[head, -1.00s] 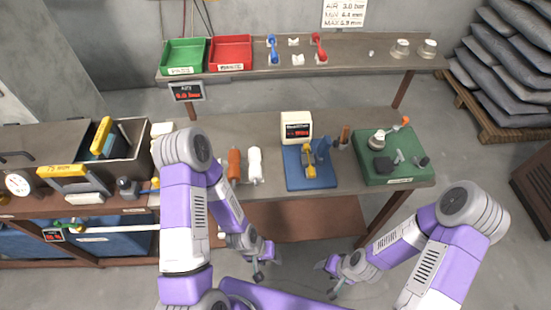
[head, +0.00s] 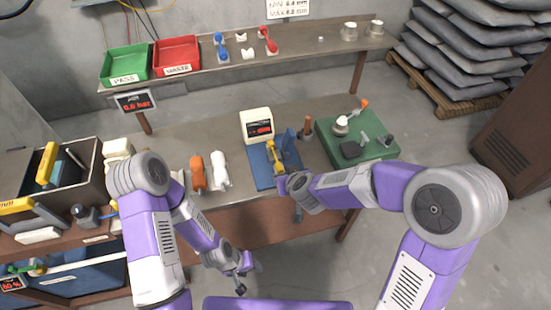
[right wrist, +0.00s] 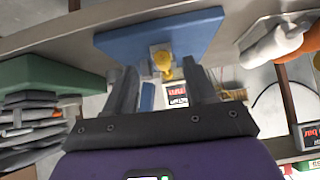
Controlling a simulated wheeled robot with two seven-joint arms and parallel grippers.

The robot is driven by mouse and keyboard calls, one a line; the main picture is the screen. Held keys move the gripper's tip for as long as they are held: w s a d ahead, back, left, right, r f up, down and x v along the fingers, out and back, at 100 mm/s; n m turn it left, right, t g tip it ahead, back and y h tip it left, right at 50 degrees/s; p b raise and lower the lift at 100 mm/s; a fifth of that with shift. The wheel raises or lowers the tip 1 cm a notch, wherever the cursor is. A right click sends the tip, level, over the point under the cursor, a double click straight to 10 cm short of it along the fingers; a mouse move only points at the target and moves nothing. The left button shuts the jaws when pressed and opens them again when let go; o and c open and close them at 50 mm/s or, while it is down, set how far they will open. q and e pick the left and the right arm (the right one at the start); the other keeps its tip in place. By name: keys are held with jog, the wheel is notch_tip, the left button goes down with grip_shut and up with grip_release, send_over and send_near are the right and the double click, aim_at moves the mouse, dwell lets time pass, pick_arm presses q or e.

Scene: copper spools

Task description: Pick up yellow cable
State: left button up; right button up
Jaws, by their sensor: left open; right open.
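A yellow piece (head: 276,156) stands on the blue fixture base (head: 262,178) near the bench's front edge. I cannot tell whether it is a cable. In the right wrist view the yellow piece (right wrist: 162,62) shows between and beyond my right gripper's two spread fingers (right wrist: 160,90), on the underside-looking blue base (right wrist: 210,35). My right gripper (head: 291,198) is open and empty, just in front of the blue base. My left gripper (head: 245,276) is open and empty, low in front of the bench. A thin yellow cord (head: 131,5) hangs on the back wall.
A white display box (head: 256,124) stands behind the blue base. A green base with tools (head: 378,140) is to its right, orange and white spools (head: 209,172) to its left. Green (head: 125,64) and red (head: 177,56) trays sit on the back shelf.

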aim_at(281, 172)
jog(key=b+x, duration=0.1)
jog(key=x, duration=0.3)
jog(key=shift+w+a+r, duration=0.15)
grip_shut()
